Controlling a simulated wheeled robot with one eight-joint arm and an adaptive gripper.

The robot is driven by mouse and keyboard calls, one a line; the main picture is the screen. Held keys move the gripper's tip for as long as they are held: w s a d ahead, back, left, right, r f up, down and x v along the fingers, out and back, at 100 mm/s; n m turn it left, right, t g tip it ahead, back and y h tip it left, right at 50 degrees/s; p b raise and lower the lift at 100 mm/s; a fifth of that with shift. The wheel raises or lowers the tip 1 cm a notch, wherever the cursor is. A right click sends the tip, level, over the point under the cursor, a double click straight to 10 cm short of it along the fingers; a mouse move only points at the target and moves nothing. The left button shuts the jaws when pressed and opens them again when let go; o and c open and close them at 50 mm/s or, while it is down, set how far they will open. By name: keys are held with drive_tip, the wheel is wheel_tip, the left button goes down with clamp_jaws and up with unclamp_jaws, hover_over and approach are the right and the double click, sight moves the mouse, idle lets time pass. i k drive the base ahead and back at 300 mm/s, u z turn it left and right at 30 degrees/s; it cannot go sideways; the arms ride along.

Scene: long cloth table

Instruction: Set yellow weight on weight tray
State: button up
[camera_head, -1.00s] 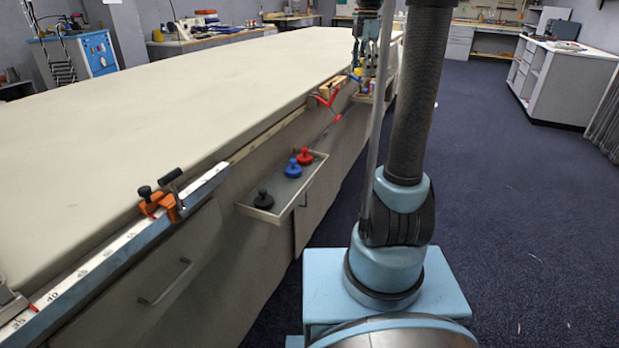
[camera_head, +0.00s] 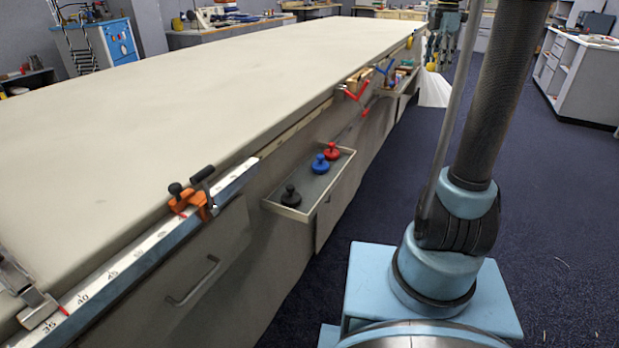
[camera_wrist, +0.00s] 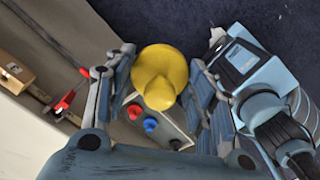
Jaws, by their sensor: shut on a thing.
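The yellow weight (camera_wrist: 160,75) is between the fingers of my gripper (camera_wrist: 163,82) in the wrist view, and the gripper is shut on it. In the head view my gripper (camera_head: 440,45) is small and far off, beside the table's far right edge. The weight tray (camera_head: 284,211) is a shallow grey tray on the table's side. It holds a black weight (camera_head: 290,196), a blue weight (camera_head: 320,164) and a red weight (camera_head: 332,151) in a row. In the wrist view the tray lies below and beyond the yellow weight, which partly hides it.
A ruled metal rail (camera_head: 130,261) with an orange clamp (camera_head: 193,201) runs along the table edge. Red clamps (camera_head: 356,90) and a far shelf (camera_head: 399,83) with small items line the same side. The blue floor (camera_head: 570,200) to the right is clear.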

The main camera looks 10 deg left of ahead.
sight(307, 184)
drive_tip(key=u, duration=0.05)
drive_tip(key=k, duration=1.65)
drive_tip(key=u, duration=0.65)
drive_tip(key=i, duration=1)
drive_tip(key=z, duration=0.05)
